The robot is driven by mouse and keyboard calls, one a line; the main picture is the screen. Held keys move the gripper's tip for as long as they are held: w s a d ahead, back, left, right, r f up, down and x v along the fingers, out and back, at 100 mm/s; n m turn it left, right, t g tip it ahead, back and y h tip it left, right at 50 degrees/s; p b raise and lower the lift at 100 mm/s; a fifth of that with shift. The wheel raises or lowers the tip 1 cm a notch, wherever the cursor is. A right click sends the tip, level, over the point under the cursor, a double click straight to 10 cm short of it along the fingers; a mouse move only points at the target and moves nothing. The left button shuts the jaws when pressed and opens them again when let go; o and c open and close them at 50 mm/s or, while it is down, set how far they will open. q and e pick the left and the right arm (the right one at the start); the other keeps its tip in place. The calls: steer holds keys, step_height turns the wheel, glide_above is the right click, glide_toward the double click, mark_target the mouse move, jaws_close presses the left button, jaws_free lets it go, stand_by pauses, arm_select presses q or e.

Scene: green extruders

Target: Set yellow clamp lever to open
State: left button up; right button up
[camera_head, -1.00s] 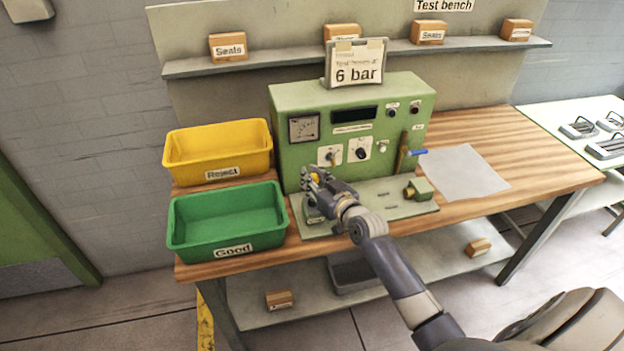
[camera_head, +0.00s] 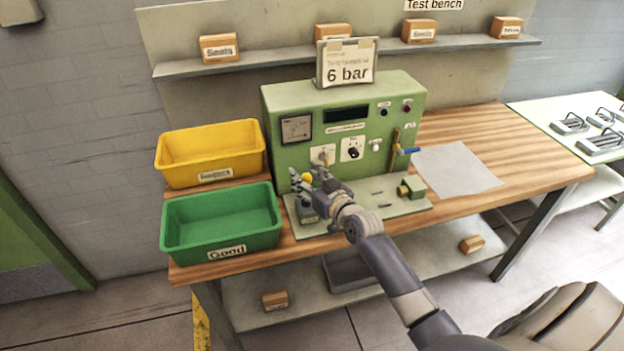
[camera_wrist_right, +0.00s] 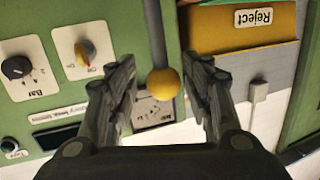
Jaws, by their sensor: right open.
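The yellow clamp lever (camera_wrist_right: 164,82) shows in the right wrist view as a yellow ball on a dark rod. The ball lies between the two fingers of my right gripper (camera_wrist_right: 163,88), with gaps on both sides. In the head view the yellow ball (camera_head: 307,178) shows at my right gripper (camera_head: 312,183), in front of the green test machine (camera_head: 285,158). My right gripper is open. The fingers and wrist hide the lower part of the lever and its base in the head view. My left gripper is not in view.
A yellow Reject bin (camera_head: 210,178) and a green Good bin (camera_head: 222,240) stand left of the machine. A clamp-like green block (camera_head: 413,186) sits at the plate's right end. A paper sheet (camera_head: 455,168) lies right of it. Dials (camera_head: 352,150) face the front.

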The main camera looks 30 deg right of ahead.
steer(key=s+r, duration=0.1)
steer(key=s, duration=1.1)
steer(key=shift+d+r, duration=0.3)
steer(key=shift+r, duration=0.05)
